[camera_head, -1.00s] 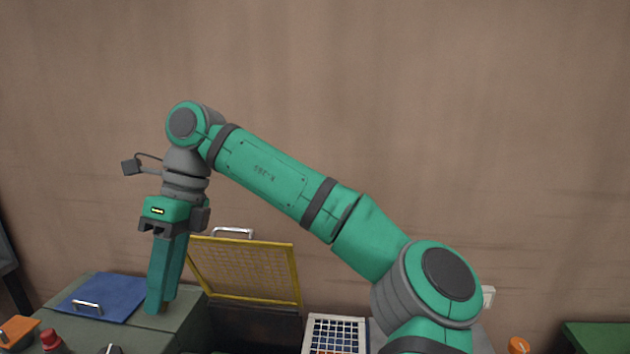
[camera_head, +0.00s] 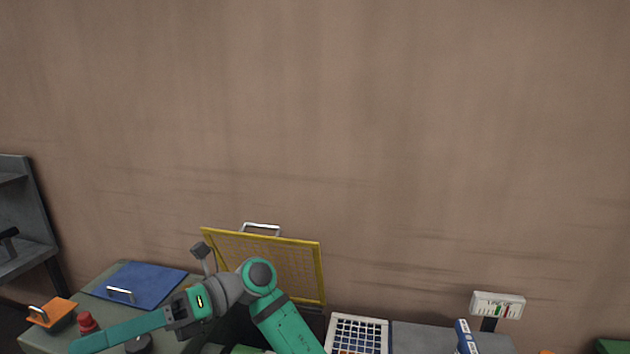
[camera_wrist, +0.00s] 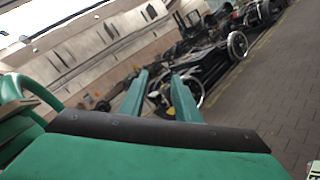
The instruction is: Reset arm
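My gripper (camera_head: 80,345) is at the lower left in the head view, with its long green fingers pointing left, roughly level. The wrist view shows the two green fingers (camera_wrist: 160,78) apart, with a gap and nothing held between them. My green and grey arm is folded low, and its lower part runs out of the bottom of the head view. The fingers cover part of the grey-green worktop (camera_head: 60,325) in the picture; whether they touch it cannot be told.
A blue panel with a handle (camera_head: 150,285), an orange block with a handle (camera_head: 58,312) and a red-capped item (camera_head: 87,323) are near the gripper. A yellow-framed mesh lid (camera_head: 320,270) stands open behind the arm. A white grid tray (camera_head: 385,336) is to the right.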

